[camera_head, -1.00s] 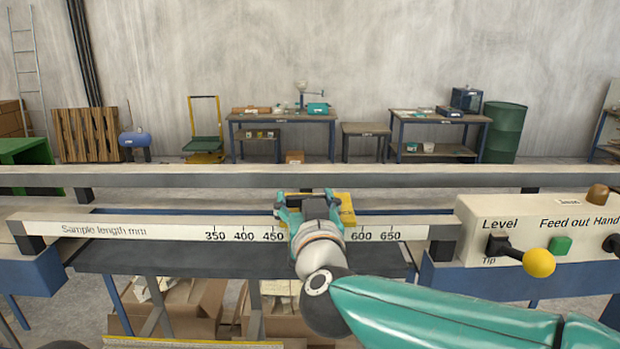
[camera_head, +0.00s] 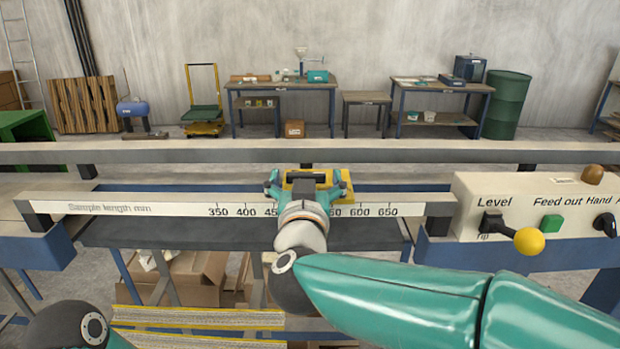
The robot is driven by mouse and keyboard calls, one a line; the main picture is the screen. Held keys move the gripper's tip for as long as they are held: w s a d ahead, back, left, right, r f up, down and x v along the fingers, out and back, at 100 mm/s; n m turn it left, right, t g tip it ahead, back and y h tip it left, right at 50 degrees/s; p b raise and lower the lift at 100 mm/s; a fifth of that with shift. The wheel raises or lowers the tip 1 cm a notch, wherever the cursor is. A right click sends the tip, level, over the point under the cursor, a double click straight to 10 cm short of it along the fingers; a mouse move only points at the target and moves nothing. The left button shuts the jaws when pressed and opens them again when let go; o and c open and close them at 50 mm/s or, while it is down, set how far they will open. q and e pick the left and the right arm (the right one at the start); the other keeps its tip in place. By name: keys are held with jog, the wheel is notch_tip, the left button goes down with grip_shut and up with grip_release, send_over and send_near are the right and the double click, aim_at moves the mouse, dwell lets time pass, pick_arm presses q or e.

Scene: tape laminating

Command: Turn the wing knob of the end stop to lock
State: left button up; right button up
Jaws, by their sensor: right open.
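The yellow end stop (camera_head: 345,187) sits on the white sample-length rail (camera_head: 110,208), behind my right gripper, between the 450 and 600 marks. My right gripper (camera_head: 306,182) is open, with its teal fingers spread on either side of a dark part in front of the end stop. I cannot tell whether the fingers touch it. The wing knob cannot be made out clearly, as my gripper and wrist cover the front of the end stop. My left gripper is not in view; only part of my left arm shows at the bottom left.
A control box (camera_head: 520,205) with a yellow-balled lever (camera_head: 528,241) and a green button (camera_head: 551,224) stands to the right. A long grey beam (camera_head: 200,153) runs behind the rail. Cardboard boxes (camera_head: 190,275) lie below. Work tables stand by the far wall.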

jog(key=s, duration=1.2)
jog(key=shift+w+a+f, duration=0.1)
jog(key=shift+f, duration=0.05)
